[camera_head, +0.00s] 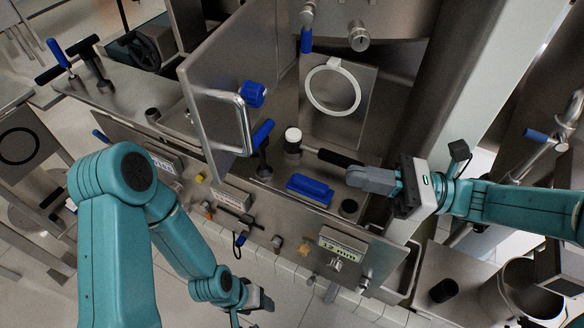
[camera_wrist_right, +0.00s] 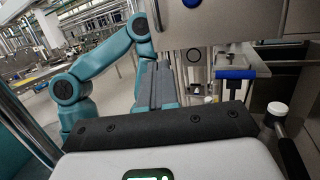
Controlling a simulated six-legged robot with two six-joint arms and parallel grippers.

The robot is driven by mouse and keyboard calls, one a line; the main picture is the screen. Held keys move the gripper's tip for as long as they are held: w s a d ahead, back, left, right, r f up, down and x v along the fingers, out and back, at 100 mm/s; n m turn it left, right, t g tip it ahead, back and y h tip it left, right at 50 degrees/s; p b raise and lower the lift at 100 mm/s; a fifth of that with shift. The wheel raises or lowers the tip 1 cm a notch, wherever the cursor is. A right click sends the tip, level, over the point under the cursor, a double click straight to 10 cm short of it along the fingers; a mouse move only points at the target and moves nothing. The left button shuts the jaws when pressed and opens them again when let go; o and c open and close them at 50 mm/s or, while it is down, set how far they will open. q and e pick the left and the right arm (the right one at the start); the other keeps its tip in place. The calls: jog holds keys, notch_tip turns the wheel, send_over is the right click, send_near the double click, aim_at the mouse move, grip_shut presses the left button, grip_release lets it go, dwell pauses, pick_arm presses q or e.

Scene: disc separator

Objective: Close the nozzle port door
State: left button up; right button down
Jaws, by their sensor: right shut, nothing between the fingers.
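The nozzle port door (camera_head: 215,85) looks like a grey metal panel, standing open in the head view. It has a blue knob (camera_head: 252,94) and a silver bar handle (camera_head: 243,125). To its right is a square plate with a pale ring (camera_head: 333,87). My right gripper (camera_head: 352,177) is shut and empty, right of the door and clear of its handle, close to the end of a black-handled lever with a white knob (camera_head: 293,135). Its grey fingers show in the wrist view (camera_wrist_right: 157,85). My left gripper (camera_head: 264,300) is low, below the panel front; its jaws are too small to read.
A blue block (camera_head: 310,187) lies on the ledge left of my right gripper. A blue-tipped lever (camera_head: 262,140) stands close by the door handle. A front panel with a display (camera_head: 343,246) and small valves lies below. A metal pot (camera_head: 520,290) stands at lower right.

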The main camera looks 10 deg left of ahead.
jog(key=a+r+p, duration=0.2)
jog(key=a+r, duration=0.1)
jog(key=a, duration=1.1)
jog(key=shift+s+r, duration=0.25)
jog(key=shift+r, duration=0.05)
jog(key=shift+w, duration=0.1)
jog(key=shift+a, duration=0.15)
